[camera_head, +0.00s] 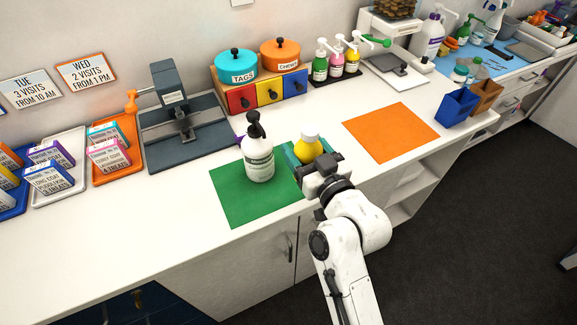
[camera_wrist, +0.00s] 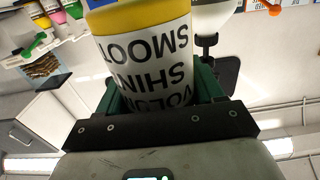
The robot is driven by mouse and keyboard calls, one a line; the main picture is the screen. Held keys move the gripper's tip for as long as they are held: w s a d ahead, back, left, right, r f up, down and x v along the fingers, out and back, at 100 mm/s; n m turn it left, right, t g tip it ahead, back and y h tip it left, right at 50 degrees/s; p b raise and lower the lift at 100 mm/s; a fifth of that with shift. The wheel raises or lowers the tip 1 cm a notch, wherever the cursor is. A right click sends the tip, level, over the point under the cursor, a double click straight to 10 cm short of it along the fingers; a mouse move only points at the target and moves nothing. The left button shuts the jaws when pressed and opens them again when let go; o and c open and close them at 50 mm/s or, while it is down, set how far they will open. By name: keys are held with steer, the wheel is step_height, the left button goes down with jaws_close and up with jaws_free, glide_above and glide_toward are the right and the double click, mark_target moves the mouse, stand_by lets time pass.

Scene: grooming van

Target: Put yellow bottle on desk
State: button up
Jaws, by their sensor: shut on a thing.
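The yellow bottle (camera_head: 307,149) has a white top and stands about upright in the head view, over or beside the right edge of the green mat (camera_head: 232,202). My gripper (camera_head: 306,158) is shut around it, with green finger pads on either side. In the wrist view the bottle (camera_wrist: 146,62) fills the middle, its white label upside down, between the green pads. The bottle's base is hidden by my gripper, so I cannot tell whether it touches the desk (camera_head: 170,215).
A white pump bottle (camera_head: 259,162) with a black top stands on the green mat, close left of my gripper. An orange mat (camera_head: 390,132) lies bare to the right. A grey press-like stand (camera_head: 180,125) and colored drawers (camera_head: 268,91) stand behind. The front left desk is clear.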

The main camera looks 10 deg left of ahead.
steer(key=shift+s+a+f, duration=0.2)
steer(key=shift+a+f, duration=0.3)
steer(key=shift+f, duration=0.7)
steer(key=shift+s+a+f, duration=0.2)
steer(key=shift+a+f, duration=0.35)
steer(key=shift+f, duration=0.65)
steer(key=shift+s+a+f, duration=0.2)
steer(key=shift+a+f, duration=0.3)
steer(key=shift+f, duration=0.7)
steer(key=shift+f, duration=0.1)
steer(key=o, duration=1.2)
steer(key=shift+o, duration=0.2)
steer(key=b+v, duration=0.3)
steer(key=v, duration=0.9)
